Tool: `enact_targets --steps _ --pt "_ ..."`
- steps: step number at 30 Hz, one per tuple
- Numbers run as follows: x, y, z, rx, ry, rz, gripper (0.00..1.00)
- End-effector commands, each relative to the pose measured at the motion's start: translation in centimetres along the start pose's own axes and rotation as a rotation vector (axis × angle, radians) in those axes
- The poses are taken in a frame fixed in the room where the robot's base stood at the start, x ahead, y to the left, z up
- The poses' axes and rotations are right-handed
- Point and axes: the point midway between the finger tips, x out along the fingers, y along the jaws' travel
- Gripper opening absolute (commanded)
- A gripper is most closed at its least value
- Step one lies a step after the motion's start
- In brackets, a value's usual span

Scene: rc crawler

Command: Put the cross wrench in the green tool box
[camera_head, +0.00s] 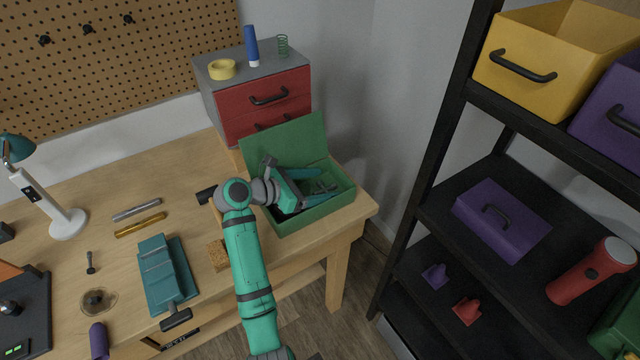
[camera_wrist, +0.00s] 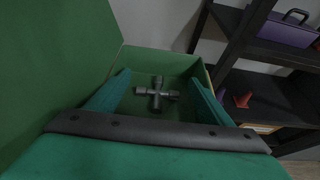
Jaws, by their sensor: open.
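The green tool box (camera_head: 318,211) stands open at the right end of the workbench, its lid raised at the back. Its wall also shows in the wrist view (camera_wrist: 150,60). The grey cross wrench (camera_wrist: 157,95) is inside the box, seen between my fingers and apart from both. In the head view the wrench (camera_head: 325,187) is small and partly hidden by my gripper. My gripper (camera_head: 311,188) is open, its teal fingers over and inside the box opening. In the wrist view its fingertips (camera_wrist: 158,78) are spread wide. I cannot tell how far the wrench lies below them.
A red drawer cabinet (camera_head: 262,98) stands behind the box. A teal vise-like tool (camera_head: 160,275) and a sponge (camera_head: 218,254) lie left of my arm. A black shelf (camera_head: 425,190) with a purple tool box (camera_head: 500,220) stands to the right, across a gap.

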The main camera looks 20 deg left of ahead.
Motion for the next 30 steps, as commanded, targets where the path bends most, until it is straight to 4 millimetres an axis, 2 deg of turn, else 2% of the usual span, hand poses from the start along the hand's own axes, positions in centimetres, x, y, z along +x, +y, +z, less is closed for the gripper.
enact_targets --steps 6,21,24,30 --pt "-0.5 0.0 1.5 0.005 -0.002 0.0 0.74" --pt "-10.3 0.1 1.1 -0.001 0.0 0.005 0.74" --pt "-11.5 0.1 1.1 0.0 -0.001 0.004 0.74" --pt "-12.6 0.1 1.1 0.0 0.0 0.004 0.74"
